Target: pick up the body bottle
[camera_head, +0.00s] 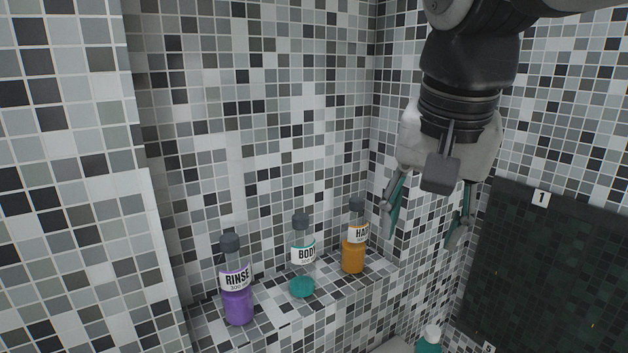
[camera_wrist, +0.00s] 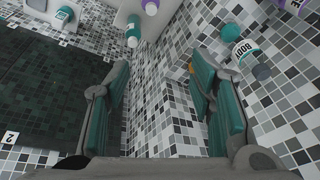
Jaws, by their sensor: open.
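The body bottle (camera_head: 303,256) stands upright on the tiled ledge between two other bottles. It has a dark cap, a white BODY label and teal liquid near its bottom. In the wrist view the body bottle (camera_wrist: 241,46) shows at the upper right, outside the fingers, beyond the right one. My gripper (camera_head: 426,228) is open and empty, pointing down, to the right of the ledge and the bottles in the head view. Its two teal-padded fingers (camera_wrist: 163,75) are spread wide in the wrist view.
A purple RINSE bottle (camera_head: 237,282) stands left of the body bottle, and an orange bottle (camera_head: 354,238) stands right of it. Tiled walls rise behind the ledge (camera_head: 270,318). A dark panel marked 1 (camera_head: 555,270) is at right. A teal bottle (camera_head: 429,341) shows at the bottom edge.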

